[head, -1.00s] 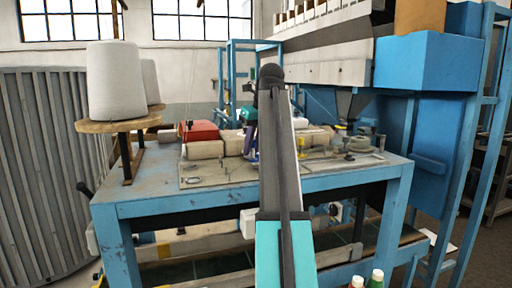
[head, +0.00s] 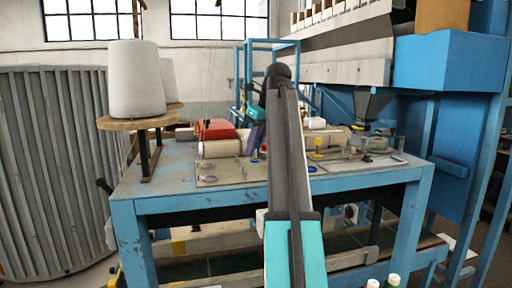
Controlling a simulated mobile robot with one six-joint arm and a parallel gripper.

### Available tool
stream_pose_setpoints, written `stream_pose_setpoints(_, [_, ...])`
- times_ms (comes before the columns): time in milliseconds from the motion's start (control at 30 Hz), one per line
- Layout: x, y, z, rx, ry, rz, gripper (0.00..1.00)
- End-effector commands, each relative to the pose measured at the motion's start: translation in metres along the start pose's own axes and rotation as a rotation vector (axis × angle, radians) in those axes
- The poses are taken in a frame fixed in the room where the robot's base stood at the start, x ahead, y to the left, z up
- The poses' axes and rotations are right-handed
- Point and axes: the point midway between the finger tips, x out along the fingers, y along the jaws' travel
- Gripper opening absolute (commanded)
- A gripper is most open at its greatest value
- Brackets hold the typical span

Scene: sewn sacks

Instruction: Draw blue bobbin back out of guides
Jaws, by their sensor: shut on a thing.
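My gripper (head: 256,138) is small and far off in the head view, over the back middle of the table plate, left of my own dark arm link. Its purple fingers point down below a teal wrist part. I cannot tell whether the bobbin touches the guides.
A large white thread cone (head: 136,80) stands on a round wooden board at left. A blue machine (head: 445,65) overhangs the right side.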

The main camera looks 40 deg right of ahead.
Motion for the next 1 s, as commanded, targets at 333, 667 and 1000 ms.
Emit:
stream_pose_setpoints(333, [0.006,0.000,-0.003,0.001,0.000,-0.001,0.00])
stream_pose_setpoints(667, [0.020,0.000,-0.009,0.001,0.000,0.000,0.00])
stream_pose_setpoints(1000, [0.033,0.001,-0.014,0.000,0.000,-0.001,0.00])
